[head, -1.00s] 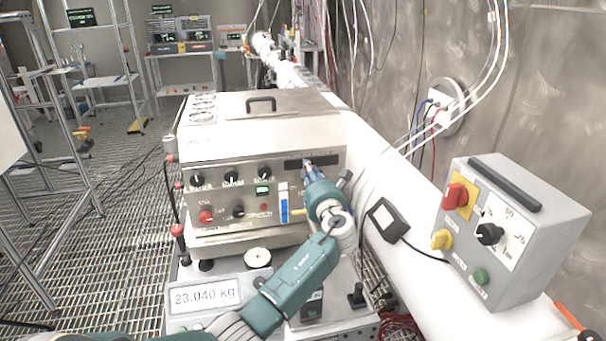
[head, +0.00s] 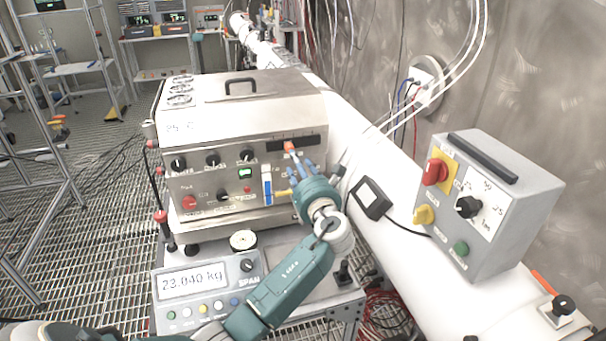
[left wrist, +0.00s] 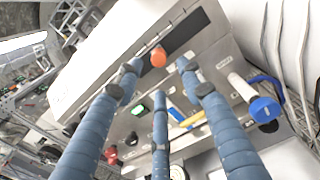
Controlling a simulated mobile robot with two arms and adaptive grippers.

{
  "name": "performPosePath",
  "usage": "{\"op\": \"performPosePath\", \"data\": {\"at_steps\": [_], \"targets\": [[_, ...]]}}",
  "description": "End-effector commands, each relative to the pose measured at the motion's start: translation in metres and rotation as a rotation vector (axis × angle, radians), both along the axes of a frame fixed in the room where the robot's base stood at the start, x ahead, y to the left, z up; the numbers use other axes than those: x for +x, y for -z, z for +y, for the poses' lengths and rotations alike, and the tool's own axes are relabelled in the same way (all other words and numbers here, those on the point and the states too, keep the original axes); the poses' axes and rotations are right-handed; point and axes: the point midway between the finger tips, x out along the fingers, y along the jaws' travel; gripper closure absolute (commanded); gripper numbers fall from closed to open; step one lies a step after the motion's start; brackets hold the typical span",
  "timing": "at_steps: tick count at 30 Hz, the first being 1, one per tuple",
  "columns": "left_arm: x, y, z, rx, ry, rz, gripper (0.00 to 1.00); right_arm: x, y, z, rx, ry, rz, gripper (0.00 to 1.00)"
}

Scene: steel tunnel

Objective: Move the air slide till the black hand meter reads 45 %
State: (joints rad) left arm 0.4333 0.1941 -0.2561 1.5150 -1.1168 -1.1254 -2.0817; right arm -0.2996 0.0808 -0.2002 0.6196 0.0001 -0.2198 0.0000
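An orange slide knob (head: 290,147) sits at a dark horizontal slot (head: 278,142) high on the front of the steel cabinet (head: 190,135). In the left wrist view, the knob (left wrist: 158,57) lies just beyond and between my fingertips. My left gripper (head: 290,165) is open; its blue fingers (left wrist: 160,75) are spread and point at the knob. Contact cannot be told. A small black meter (head: 370,197) with a pale face rests on the white pipe to the right; its reading is not legible. My right gripper is not in view.
A blue-and-white vertical gauge (head: 267,186) and a yellow lever (head: 284,192) are close below the slot. Black knobs (head: 213,160) are to the left. A scale display (head: 192,281) stands in front. A grey switch box (head: 490,205) is at the right.

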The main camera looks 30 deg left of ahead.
Motion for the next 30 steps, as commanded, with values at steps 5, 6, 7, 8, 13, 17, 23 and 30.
{"op": "performPosePath", "data": {"at_steps": [5, 6, 7, 8, 13, 17, 23, 30], "targets": [[-0.022, 0.001, -0.025, -0.002, 0.002, 0.000, 0.61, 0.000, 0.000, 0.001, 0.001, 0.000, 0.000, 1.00], [-0.025, 0.001, -0.029, -0.001, 0.001, 0.001, 0.61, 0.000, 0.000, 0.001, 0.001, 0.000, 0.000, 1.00], [-0.027, 0.001, -0.031, 0.000, 0.000, 0.001, 0.61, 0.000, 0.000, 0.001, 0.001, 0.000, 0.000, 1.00], [-0.029, 0.001, -0.033, 0.001, 0.000, 0.001, 0.61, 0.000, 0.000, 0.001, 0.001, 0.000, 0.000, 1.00], [-0.033, 0.000, -0.038, 0.001, 0.000, 0.001, 0.61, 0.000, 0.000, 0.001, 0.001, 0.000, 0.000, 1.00], [-0.033, 0.000, -0.038, 0.001, 0.000, 0.001, 0.61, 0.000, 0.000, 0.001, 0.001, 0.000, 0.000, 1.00], [-0.033, 0.000, -0.038, 0.001, 0.000, 0.001, 0.61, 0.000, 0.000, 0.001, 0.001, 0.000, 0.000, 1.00], [-0.033, 0.000, -0.038, 0.001, -0.001, 0.001, 0.61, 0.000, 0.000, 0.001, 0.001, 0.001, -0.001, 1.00]]}}
